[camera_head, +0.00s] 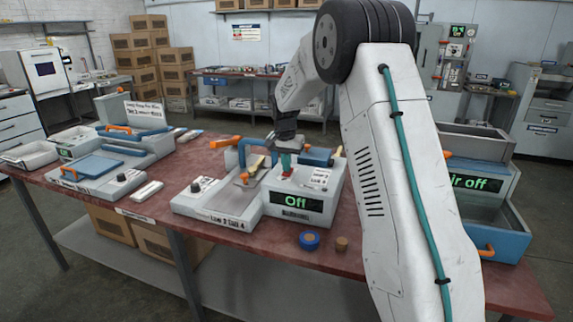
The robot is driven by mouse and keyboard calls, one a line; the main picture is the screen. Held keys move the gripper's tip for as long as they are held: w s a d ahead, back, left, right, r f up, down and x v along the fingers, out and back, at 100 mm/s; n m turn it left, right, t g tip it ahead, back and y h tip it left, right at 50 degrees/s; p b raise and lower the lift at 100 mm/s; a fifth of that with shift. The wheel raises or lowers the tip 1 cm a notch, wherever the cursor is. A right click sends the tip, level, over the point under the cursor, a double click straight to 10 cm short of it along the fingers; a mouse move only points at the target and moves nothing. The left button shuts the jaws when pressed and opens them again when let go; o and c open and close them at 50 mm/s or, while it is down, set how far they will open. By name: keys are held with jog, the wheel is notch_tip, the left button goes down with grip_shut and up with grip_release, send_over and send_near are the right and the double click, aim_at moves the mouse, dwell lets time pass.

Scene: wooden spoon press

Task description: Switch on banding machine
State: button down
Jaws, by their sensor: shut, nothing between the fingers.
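A white box-shaped machine (295,218) on the red-brown table carries a dark display that reads "Off" in green. I take it for the banding machine, though no name on it is legible. My gripper (287,153) points down over its top, with its fingers together and nothing held. A small red and teal part (286,166) shows right at the fingertips on the machine's top. I cannot tell whether it is a switch or whether the fingers touch it. The fingers and blue parts behind them partly hide the top.
A blue tape roll (309,240) and a small brown cylinder (341,243) lie in front. A unit reading "ir off" (480,183) stands at right, partly behind my arm. Another press station (121,181) stands left.

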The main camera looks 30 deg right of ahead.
notch_tip(320, 180, up, 14)
jog(key=s+a, duration=0.1)
jog(key=shift+s+a, duration=0.25)
jog(key=shift+a, duration=0.1)
